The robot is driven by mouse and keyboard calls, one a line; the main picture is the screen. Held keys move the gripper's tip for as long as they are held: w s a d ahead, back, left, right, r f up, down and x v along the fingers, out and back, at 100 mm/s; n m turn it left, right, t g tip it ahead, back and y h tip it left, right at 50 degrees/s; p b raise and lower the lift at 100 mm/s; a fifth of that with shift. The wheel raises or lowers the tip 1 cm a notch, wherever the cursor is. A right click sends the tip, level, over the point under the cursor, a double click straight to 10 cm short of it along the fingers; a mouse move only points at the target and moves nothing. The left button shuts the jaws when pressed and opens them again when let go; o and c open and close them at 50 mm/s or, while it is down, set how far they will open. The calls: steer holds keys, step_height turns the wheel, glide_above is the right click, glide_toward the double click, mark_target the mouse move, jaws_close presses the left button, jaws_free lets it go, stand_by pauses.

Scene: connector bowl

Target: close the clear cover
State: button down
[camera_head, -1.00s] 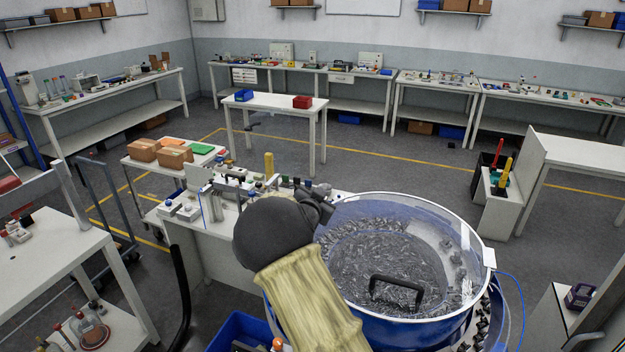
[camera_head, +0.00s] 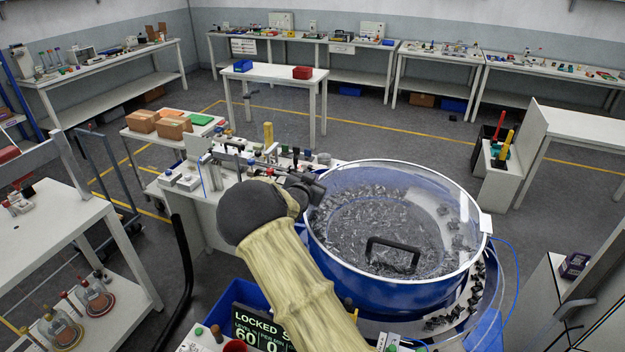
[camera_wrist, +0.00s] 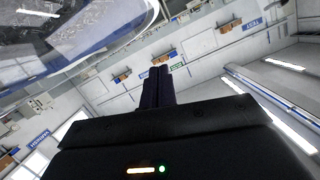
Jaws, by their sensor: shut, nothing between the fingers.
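The clear cover (camera_head: 345,181), a round see-through lid with a pale rim and a black handle (camera_head: 393,254), lies across the top of the blue bowl (camera_head: 385,292). I cannot tell whether its rim sits fully flat all round. Many grey metal connectors show through it. My gripper (camera_head: 318,191) is shut and empty beside the rim's left side; I cannot tell whether it touches the rim. In the wrist view my shut fingers (camera_wrist: 158,86) point away from the camera, and a curved clear edge fills the upper left.
A bench with small fixtures (camera_head: 235,165) stands left of the bowl, close behind my arm. A display panel (camera_head: 262,328) reading "LOCKED" is at the front. Loose connectors lie on the track at the bowl's right. Open floor lies behind the bowl.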

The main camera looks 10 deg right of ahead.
steer(key=s+a+r+b, duration=0.2)
steer(key=s+a+r, duration=0.3)
steer(key=s, duration=0.3)
steer(key=shift+r, duration=0.7)
steer(key=shift+s, duration=0.15)
